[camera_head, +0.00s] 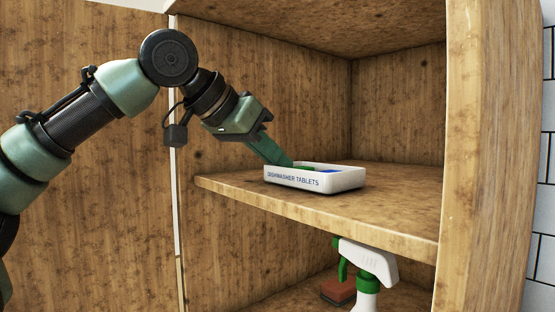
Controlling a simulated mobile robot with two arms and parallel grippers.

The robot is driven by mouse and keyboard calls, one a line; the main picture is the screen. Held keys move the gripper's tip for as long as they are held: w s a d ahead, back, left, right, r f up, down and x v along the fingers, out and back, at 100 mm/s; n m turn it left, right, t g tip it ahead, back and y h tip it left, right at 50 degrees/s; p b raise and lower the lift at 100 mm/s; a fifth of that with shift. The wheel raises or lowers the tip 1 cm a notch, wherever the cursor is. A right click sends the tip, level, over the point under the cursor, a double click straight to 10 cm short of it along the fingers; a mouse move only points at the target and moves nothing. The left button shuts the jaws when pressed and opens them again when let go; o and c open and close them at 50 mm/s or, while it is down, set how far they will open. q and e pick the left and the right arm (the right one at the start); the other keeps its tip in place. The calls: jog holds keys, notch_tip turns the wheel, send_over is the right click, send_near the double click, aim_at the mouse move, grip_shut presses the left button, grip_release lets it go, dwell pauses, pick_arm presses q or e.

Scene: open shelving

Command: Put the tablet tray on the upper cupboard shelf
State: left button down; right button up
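The white tablet tray (315,180), lettered "DISHWASHER TABLETS", is on the upper cupboard shelf (390,209), near its front edge. It looks level, and its base appears to meet the board. Something blue and something green show inside it. My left gripper (282,160) comes down from the upper left, with its fingers at the tray's back left rim. The fingertips are partly hidden by the tray wall, so whether they pinch the rim cannot be seen. My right gripper is not in view.
Below the shelf stand a white and green spray bottle (367,262) and a reddish-brown sponge or block (339,290). The shelf behind and right of the tray is clear.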

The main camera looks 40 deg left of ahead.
pick_arm(q)
jog(key=shift+s+f, duration=0.1)
jog(key=shift+s, duration=0.2)
jog(key=shift+d, duration=0.1)
jog(key=c, duration=2)
grip_release()
jog(key=o, duration=0.4)
jog(key=shift+c, duration=0.2)
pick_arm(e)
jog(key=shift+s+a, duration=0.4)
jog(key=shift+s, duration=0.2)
